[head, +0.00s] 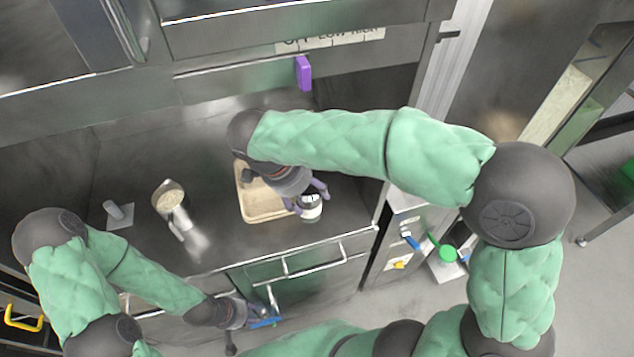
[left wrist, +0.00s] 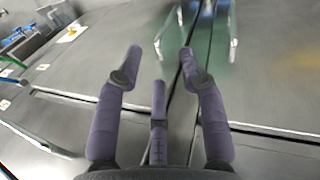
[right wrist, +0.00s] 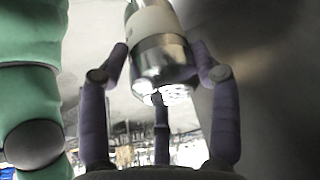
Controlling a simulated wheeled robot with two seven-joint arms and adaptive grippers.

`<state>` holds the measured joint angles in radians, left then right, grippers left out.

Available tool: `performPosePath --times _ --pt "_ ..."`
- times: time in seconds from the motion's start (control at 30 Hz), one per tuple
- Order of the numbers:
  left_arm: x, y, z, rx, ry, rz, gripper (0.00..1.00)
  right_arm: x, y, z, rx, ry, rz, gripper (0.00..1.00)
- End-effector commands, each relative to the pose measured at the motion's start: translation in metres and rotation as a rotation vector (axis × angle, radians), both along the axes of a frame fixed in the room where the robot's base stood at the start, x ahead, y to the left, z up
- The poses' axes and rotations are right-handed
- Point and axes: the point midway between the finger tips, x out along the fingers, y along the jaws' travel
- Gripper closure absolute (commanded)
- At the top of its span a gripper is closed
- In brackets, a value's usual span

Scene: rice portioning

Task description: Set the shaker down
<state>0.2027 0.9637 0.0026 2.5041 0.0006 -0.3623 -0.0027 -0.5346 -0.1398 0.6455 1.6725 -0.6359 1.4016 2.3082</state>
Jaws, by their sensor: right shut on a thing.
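The shaker (head: 311,208), a small cylinder with a shiny metal part and a white band, is at the front right of the steel counter in the head view. My right gripper (head: 306,198) is shut on it. In the right wrist view the shaker (right wrist: 163,50) sits between the purple fingers of the gripper (right wrist: 163,75). Whether its base touches the counter cannot be told. My left gripper (head: 262,315) is open and empty in front of the counter's drawers; its spread fingers show in the left wrist view (left wrist: 160,70).
A tan tray (head: 251,207) lies on the counter (head: 225,130), left of the shaker and partly under my right arm. A scoop-like container of rice (head: 169,196) stands further left. A grey object on a small plate (head: 119,214) is at the far left. Drawer handles stick out in front.

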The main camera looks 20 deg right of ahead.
Motion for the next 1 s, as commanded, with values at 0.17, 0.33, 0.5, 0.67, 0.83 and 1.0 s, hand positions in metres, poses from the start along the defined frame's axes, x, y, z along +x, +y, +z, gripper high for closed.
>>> performPosePath --times 0.17,0.33,0.5,0.67,0.83,1.0 --pt "0.0 0.0 -0.008 0.0 0.0 0.0 0.6 0.022 -0.031 -0.02 -0.001 0.004 -0.006 0.71" --pt "0.0 0.0 -0.014 0.0 -0.001 0.0 0.6 0.045 -0.059 -0.035 0.0 0.003 -0.006 0.71" --pt "0.001 0.0 -0.022 0.0 -0.001 0.0 0.6 0.06 -0.078 -0.064 -0.001 0.005 -0.002 0.71" --pt "0.001 0.0 -0.025 0.0 -0.001 0.0 0.6 0.069 -0.09 -0.08 -0.001 0.001 -0.002 0.71" --pt "0.001 0.0 -0.026 0.0 -0.001 0.0 0.6 0.073 -0.094 -0.087 -0.001 0.001 0.001 0.71" --pt "0.001 0.0 -0.032 0.0 -0.001 0.0 0.6 0.077 -0.1 -0.104 -0.001 0.003 0.002 0.71"
